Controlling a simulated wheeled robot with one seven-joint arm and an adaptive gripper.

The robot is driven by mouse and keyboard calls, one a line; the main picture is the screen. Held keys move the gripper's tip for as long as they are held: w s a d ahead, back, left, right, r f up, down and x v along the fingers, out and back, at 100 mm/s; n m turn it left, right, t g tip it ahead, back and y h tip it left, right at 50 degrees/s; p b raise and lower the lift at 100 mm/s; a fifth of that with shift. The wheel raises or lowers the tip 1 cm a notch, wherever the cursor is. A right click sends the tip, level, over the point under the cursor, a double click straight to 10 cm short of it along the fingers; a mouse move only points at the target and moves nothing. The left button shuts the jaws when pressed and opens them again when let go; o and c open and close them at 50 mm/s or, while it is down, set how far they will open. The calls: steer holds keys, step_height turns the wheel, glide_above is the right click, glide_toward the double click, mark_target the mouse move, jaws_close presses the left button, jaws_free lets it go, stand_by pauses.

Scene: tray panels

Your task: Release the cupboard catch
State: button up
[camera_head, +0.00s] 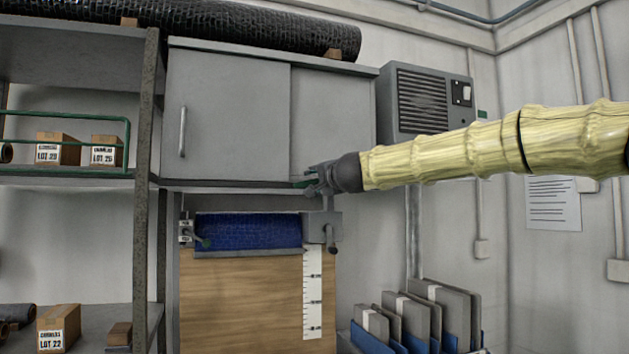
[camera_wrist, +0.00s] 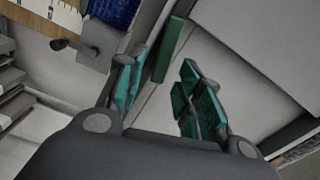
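The grey cupboard (camera_head: 225,125) hangs on the wall with two flat door panels and a bar handle (camera_head: 182,131) on the left one. A green bar, which looks like the catch (camera_wrist: 170,47), runs along the cupboard's lower edge in the wrist view. In the head view only a bit of green shows beside my fingers. My gripper (camera_head: 313,180) is at the cupboard's bottom edge, right of its middle. In the wrist view my gripper (camera_wrist: 158,88) is open, its teal pads apart. The green bar lies close to the left finger; I cannot tell whether they touch.
Below the cupboard are a blue roll (camera_head: 248,231), its grey bracket (camera_head: 322,227) with a knob, and a wooden board (camera_head: 240,290). A shelf rack (camera_head: 147,200) stands left. A grey vent box (camera_head: 425,100) is right of the cupboard. Upright panels (camera_head: 415,310) stand low right.

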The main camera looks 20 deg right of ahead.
steer(key=shift+w, duration=0.75)
jaws_close()
steer(key=shift+f+m, duration=0.45)
steer(key=shift+m, duration=0.15)
steer(key=shift+f+m+b, duration=0.3)
steer(key=shift+m+b, duration=0.15)
steer(key=shift+m, duration=0.35)
jaws_free()
steer(key=shift+s+r, duration=0.1)
steer(key=shift+s, duration=0.05)
